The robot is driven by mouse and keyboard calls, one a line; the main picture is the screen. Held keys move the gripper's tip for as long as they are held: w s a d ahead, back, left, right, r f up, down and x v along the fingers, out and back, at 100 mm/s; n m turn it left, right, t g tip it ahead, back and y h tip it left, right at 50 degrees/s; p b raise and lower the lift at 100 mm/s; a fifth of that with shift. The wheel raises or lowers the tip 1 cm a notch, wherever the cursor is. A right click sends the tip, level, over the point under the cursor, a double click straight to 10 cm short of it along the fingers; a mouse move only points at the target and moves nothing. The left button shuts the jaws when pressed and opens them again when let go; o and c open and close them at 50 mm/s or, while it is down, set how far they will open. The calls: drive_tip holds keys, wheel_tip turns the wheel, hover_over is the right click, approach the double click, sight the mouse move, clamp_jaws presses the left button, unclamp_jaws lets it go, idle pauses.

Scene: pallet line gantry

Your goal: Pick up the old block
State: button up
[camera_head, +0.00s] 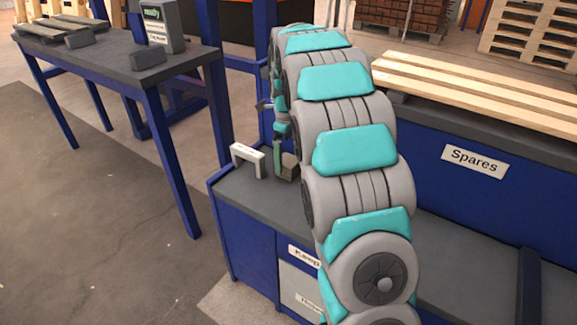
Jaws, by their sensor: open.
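My gripper (285,158) is low over the near left end of the dark grey bench top (237,190), pointing down, with its jaws open. My arm rises in front of it and covers much of the view. A small dark grey-green piece shows at the fingers; I cannot tell whether it is a block or part of the gripper. No block is clearly marked as old. A pale U-shaped bracket (248,158) stands on the bench just left of the gripper, apart from it.
Light planks (475,90) lie above the "Spares" label (474,160). A "Keep" label (304,257) is on the bench front. Floor at left is clear.

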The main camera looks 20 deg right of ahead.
drive_tip(key=shift+f, duration=0.9)
drive_tip(key=c, duration=1.4)
drive_tip(key=shift+r, duration=0.1)
